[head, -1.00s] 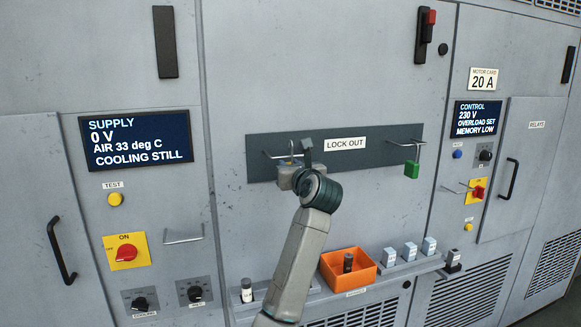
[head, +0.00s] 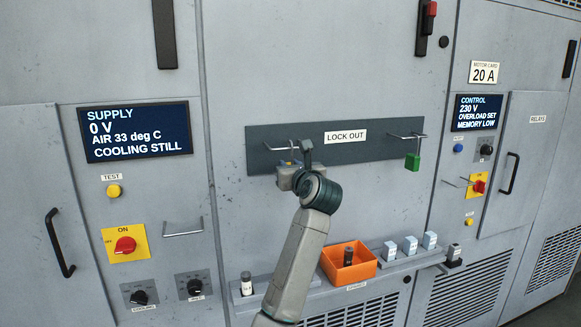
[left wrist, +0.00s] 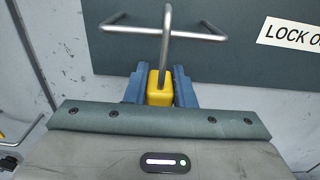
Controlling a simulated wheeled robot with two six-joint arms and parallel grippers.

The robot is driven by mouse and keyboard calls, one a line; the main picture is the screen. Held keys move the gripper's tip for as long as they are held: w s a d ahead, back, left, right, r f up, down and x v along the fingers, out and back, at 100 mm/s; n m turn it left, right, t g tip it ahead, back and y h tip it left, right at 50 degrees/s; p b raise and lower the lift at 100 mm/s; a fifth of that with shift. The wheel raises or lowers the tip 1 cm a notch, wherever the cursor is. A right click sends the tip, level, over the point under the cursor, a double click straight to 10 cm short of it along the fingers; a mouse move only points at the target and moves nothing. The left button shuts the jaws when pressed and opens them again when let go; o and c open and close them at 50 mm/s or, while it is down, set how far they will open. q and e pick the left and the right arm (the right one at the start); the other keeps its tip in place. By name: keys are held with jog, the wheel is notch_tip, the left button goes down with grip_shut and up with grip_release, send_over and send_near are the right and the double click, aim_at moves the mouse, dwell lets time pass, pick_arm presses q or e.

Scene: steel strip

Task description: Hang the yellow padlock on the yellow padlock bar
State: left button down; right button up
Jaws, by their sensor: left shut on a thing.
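The yellow padlock (left wrist: 158,88) is between the blue fingers of my left gripper (left wrist: 159,86), which is shut on its body. Its steel shackle stands upright and crosses the left bar (left wrist: 125,31) in the left wrist view. I cannot tell for sure whether the shackle is around the bar or only in front of it. In the head view my left gripper (head: 289,172) is just below the left bar (head: 277,149) of the dark lock-out board (head: 375,147), and it hides most of the padlock. My right gripper is not in view.
A green padlock (head: 412,162) hangs from the right bar (head: 408,136) of the board. Below is a ledge with an orange bin (head: 349,264) and several small blocks. A handle (head: 183,230) and a red switch (head: 125,245) stick out at the left.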

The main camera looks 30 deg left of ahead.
pick_arm(q)
jog(key=shift+f+b, duration=0.5)
jog(key=shift+f, duration=0.15)
jog(key=c, duration=1.1)
grip_release()
jog(key=shift+r, duration=0.1)
jog(key=shift+c, duration=0.2)
jog(key=b+v, duration=0.4)
jog(key=v, duration=0.7)
jog(key=shift+b, duration=0.35)
jog(key=shift+a, duration=0.1)
